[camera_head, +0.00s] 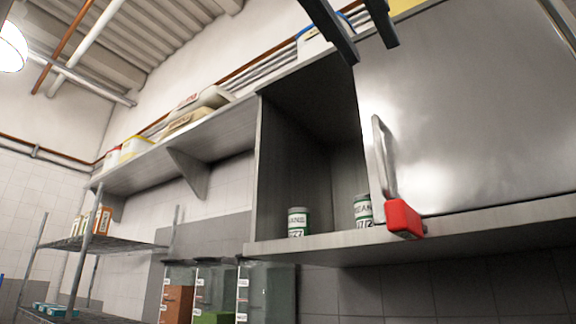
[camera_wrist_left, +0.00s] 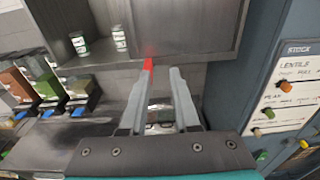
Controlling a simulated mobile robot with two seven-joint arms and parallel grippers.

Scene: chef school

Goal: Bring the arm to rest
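My left gripper (camera_head: 371,50) shows at the top of the head view as two dark fingers with a clear gap between them. It appears in front of the upper part of the steel cabinet (camera_head: 470,110). In the left wrist view its two grey fingers (camera_wrist_left: 161,66) are apart, with nothing seen held between them. A red block (camera_head: 403,218) is at the lower end of the cabinet door's handle (camera_head: 382,150). Red also shows by the left fingertip in the wrist view (camera_wrist_left: 148,63); I cannot tell whether they touch. My right gripper is not in view.
The cabinet's left side is open, with two labelled cans (camera_head: 297,222) (camera_head: 363,210) inside. Clear food bins (camera_head: 215,285) stand below. A wall shelf (camera_head: 170,160) and wire rack (camera_head: 100,243) are at left. The wrist view shows a blue-grey stock board (camera_wrist_left: 255,75) at right.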

